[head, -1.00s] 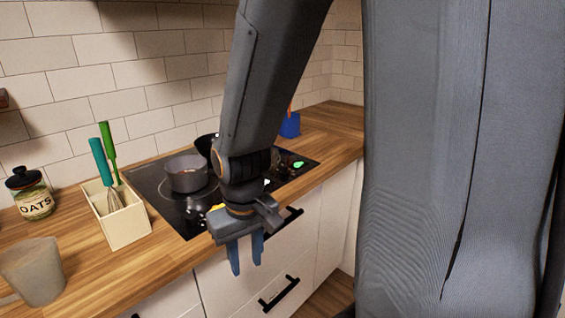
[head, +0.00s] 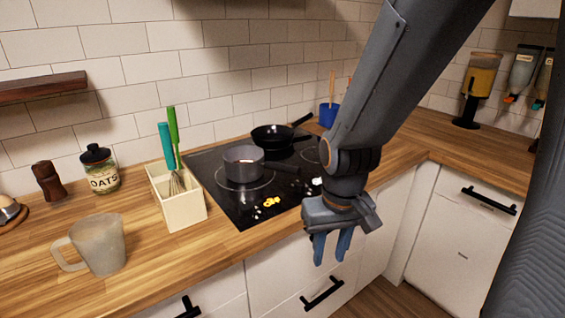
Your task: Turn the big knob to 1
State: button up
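No big knob can be made out in the head view. My gripper (head: 332,248) hangs in front of the counter's front edge, fingers pointing down, before the white drawer fronts. A gap shows between its two fingers and nothing is held. My arm hides part of the counter and the right side of the black cooktop (head: 222,187).
A grey pot (head: 243,165) and a black pan (head: 272,137) stand on the cooktop. A utensil box (head: 182,210), an oats jar (head: 102,172) and a mug (head: 103,245) stand to the left. Dispensers (head: 480,75) are at the right. Black handles (head: 323,293) protrude from the drawers.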

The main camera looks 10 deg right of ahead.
aim_at(246, 207)
jog(key=u, duration=0.05)
jog(key=k, duration=0.5)
jog(key=u, duration=0.85)
jog(key=i, duration=0.75)
jog(key=z, duration=0.15)
